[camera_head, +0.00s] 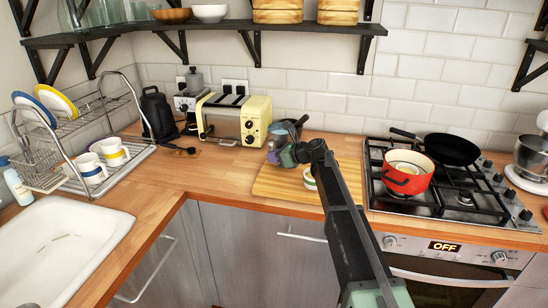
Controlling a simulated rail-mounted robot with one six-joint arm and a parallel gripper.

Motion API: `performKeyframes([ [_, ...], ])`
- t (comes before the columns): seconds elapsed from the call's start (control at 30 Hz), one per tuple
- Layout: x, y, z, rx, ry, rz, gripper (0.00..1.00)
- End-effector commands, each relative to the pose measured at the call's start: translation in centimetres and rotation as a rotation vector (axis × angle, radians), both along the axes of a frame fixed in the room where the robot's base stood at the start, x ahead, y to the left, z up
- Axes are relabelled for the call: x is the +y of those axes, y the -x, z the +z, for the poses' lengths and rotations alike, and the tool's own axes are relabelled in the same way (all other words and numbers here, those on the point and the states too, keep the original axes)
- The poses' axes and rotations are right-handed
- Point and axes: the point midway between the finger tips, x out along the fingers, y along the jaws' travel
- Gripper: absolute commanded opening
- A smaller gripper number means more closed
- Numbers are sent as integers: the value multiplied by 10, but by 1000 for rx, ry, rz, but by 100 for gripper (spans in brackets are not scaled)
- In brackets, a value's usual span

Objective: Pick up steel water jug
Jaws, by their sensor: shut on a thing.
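The steel water jug (283,130) shows as a small grey, rounded vessel with a dark top, at the back of the counter between the toaster and the hob. My gripper (283,153) is at the jug, shut on it. The gripper and the arm's wrist cover much of the jug's lower and right side. I cannot tell whether the jug's base touches the wooden board (272,185) below it.
A cream toaster (235,119) stands close left. A small white and green round item (309,178) is on the board by my arm. The hob (450,205) at right holds a red pot (406,180) and black pan (452,149). A shelf (220,28) runs above.

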Motion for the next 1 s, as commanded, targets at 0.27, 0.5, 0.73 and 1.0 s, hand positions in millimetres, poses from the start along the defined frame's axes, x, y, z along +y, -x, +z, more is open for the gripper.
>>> performKeyframes([
  [0.27, 0, 0, 43, -1, -1, 0, 0],
  [0.5, 0, 0, 81, -1, -1, 0, 0],
  [0.73, 0, 0, 117, -1, -1, 0, 0],
  [1.0, 0, 0, 153, -1, -1, 0, 0],
])
